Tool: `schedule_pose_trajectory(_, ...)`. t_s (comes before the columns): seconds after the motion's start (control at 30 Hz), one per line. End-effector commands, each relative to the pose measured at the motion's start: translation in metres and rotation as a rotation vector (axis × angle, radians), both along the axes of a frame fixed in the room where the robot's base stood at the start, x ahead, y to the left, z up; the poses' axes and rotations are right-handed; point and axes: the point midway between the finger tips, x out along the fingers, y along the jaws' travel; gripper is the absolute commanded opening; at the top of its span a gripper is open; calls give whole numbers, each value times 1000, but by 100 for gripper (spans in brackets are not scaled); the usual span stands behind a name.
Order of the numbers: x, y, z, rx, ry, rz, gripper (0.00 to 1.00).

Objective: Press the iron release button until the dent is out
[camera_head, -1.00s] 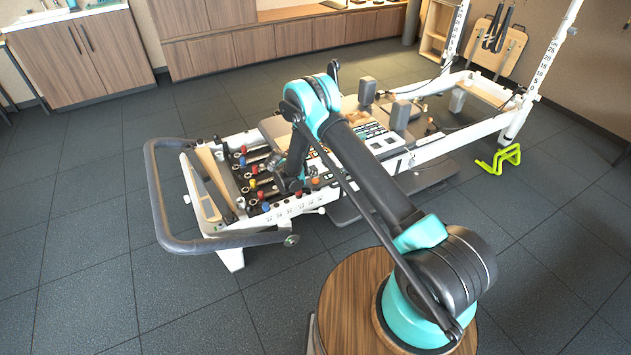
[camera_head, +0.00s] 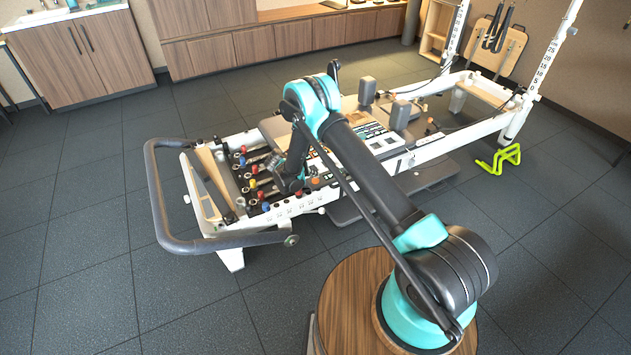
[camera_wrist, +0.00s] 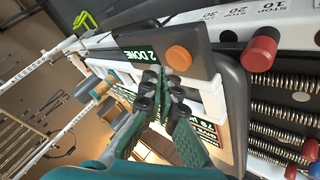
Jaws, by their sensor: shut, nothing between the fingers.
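I cannot pick out a part clearly marked as the iron release button, nor a dent. A round orange button (camera_wrist: 178,59) sits on a dark strip beside a green "2 DONE" label (camera_wrist: 139,56); it also shows in the head view (camera_head: 315,181). My gripper (camera_wrist: 163,80) is shut and empty, its dark fingertips close to the strip, beside the orange button in the picture. Whether they touch anything is unclear. In the head view my arm reaches over the white reformer (camera_head: 285,207), and its end is hard to make out there.
Beside the strip are a red knob (camera_wrist: 260,48) and several coil springs (camera_wrist: 285,110). A grey foot bar (camera_head: 160,205) curves around the reformer's near left end. Grey shoulder blocks (camera_head: 401,114) stand up on the carriage. A yellow-green frame (camera_head: 497,159) stands on open floor at right.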

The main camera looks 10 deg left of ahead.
Motion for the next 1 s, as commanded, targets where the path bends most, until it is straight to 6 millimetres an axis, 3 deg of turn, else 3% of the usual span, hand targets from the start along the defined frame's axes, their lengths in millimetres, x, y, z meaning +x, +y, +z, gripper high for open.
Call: schedule_pose_trajectory(1.0, 0, 0, -11, 0, 0, 0, 0)
